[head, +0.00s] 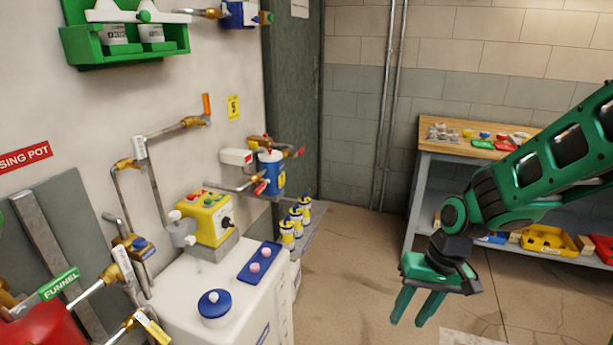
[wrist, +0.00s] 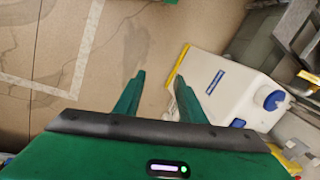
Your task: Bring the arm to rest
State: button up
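My gripper (head: 407,321) hangs at the end of my green arm on the right of the head view, with its fingers pointing down. It is over the open floor, between the white cabinet and the workbench. In the wrist view my gripper (wrist: 158,78) shows its two green fingers apart, with only bare floor between them. It is open and empty, and the fingers touch nothing that I can see.
A wooden-topped workbench (head: 440,150) is behind my arm. Pipes and valves line the left wall. The floor (head: 345,260) between is clear.

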jog(key=s+d+r+m+h, duration=0.1)
jog(key=s+d+r+m, duration=0.2)
jog(key=s+d+r, duration=0.2)
jog(key=s+d+r+m+h, duration=0.1)
jog(key=s+d+r+m, duration=0.1)
jog(key=s+d+r, duration=0.4)
jog(key=s+d, duration=0.5)
jog(key=d, duration=0.2)
jog(key=shift+s+d+r+m, duration=0.2)
jog(key=shift+s+d+m, duration=0.05)
jog(key=shift+s+m, duration=0.15)
jog(key=shift+c, duration=0.7)
